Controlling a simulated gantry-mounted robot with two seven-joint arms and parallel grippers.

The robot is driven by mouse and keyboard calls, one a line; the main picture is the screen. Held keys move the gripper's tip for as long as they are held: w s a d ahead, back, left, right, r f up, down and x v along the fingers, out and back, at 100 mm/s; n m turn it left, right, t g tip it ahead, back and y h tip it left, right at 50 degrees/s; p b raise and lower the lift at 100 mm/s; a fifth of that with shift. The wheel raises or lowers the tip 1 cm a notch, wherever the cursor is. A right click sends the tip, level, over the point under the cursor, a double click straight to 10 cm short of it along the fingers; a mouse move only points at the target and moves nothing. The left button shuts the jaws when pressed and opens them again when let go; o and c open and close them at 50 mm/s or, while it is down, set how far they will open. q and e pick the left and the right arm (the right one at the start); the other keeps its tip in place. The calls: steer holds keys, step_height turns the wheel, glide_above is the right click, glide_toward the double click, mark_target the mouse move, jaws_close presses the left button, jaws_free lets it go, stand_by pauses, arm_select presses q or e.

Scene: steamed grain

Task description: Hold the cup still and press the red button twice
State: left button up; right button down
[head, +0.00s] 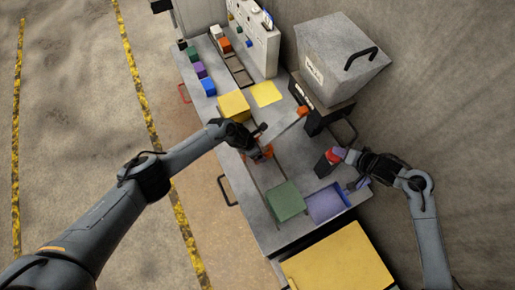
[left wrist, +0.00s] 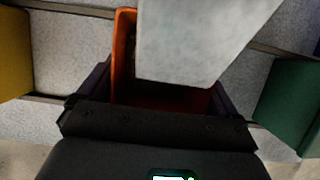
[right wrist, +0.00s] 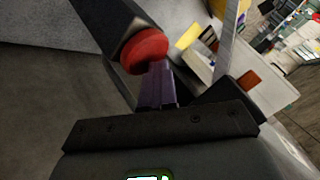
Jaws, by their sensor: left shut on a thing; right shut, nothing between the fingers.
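An orange cup (head: 267,151) stands on the grey bench, partly hidden by my left gripper (head: 258,146). In the left wrist view the cup (left wrist: 124,58) sits between the two dark fingers, which are shut on it. A pale grey panel (left wrist: 198,40) overhangs the cup and hides part of its mouth. The red button (head: 332,156) is on a dark box at the right of the bench. My right gripper (head: 345,155) is shut and empty beside it. In the right wrist view the red button (right wrist: 145,50) is just ahead of the fingertips; contact cannot be told.
A large grey bin (head: 330,50) with a black handle stands behind the button. A yellow block (head: 233,104) is farther along. Several small coloured blocks line the far left edge.

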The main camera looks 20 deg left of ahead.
mark_target(337, 159)
steer(key=shift+s+f, duration=0.4)
steer(key=shift+f, duration=0.3)
steer(key=shift+s+d+f, duration=0.15)
steer(key=shift+f, duration=0.4)
steer(key=shift+s, duration=0.1)
stand_by(0.3)
steer(key=shift+a+r, duration=0.2)
steer(key=shift+r, duration=0.55)
step_height(337, 159, up, 4)
steer(key=shift+s+r, duration=0.1)
steer(key=shift+r, duration=0.45)
steer(key=shift+r, duration=0.1)
stand_by(1.7)
